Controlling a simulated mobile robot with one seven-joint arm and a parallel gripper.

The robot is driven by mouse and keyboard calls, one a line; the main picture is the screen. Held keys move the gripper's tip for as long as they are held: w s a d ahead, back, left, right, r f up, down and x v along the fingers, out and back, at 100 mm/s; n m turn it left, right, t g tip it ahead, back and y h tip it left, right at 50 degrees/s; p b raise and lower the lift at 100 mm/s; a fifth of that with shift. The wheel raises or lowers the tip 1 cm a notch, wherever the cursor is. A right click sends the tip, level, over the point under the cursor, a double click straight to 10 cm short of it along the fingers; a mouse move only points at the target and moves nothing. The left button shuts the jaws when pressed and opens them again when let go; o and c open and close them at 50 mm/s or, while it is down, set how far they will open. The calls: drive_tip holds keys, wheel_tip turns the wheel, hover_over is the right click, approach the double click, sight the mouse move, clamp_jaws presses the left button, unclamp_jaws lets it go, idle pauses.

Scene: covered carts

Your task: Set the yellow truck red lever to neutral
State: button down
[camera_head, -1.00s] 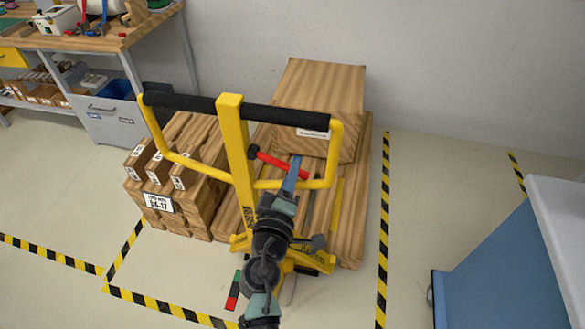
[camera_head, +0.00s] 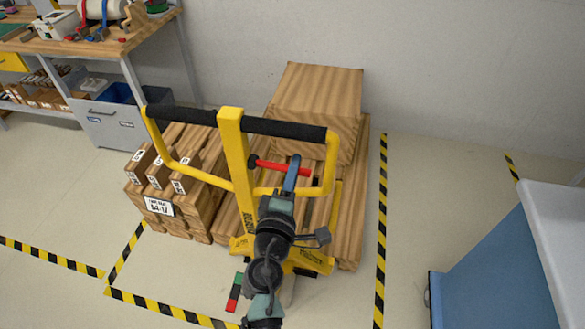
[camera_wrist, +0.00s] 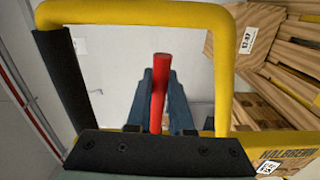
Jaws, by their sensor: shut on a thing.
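The yellow truck (camera_head: 237,165) stands with its handle frame upright and a black grip bar across the top. Its red lever (camera_head: 276,167) sticks out to the right from a black pivot on the yellow column, tilted only slightly down. My gripper (camera_head: 295,163) is at the lever's outer part, inside the handle loop. In the wrist view the red lever (camera_wrist: 160,75) lies between the two blue-grey fingers of my gripper (camera_wrist: 160,90), which are shut on it. The lever's pivot end is hidden in the wrist view by the dark gripper body.
A wooden crate (camera_head: 320,90) and planks load the truck, with labelled wooden boxes (camera_head: 165,190) to its left. A workbench (camera_head: 100,42) stands at the back left and a blue cabinet (camera_head: 490,265) at the right. Striped floor tape (camera_head: 381,230) borders free floor.

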drive_tip(key=shift+r+n, duration=0.2)
drive_tip(key=shift+n, duration=0.1)
drive_tip(key=c, duration=0.8)
unclamp_jaws()
drive_tip(key=shift+s, duration=0.1)
drive_tip(key=b+v, duration=0.3)
drive_tip(key=v, duration=1)
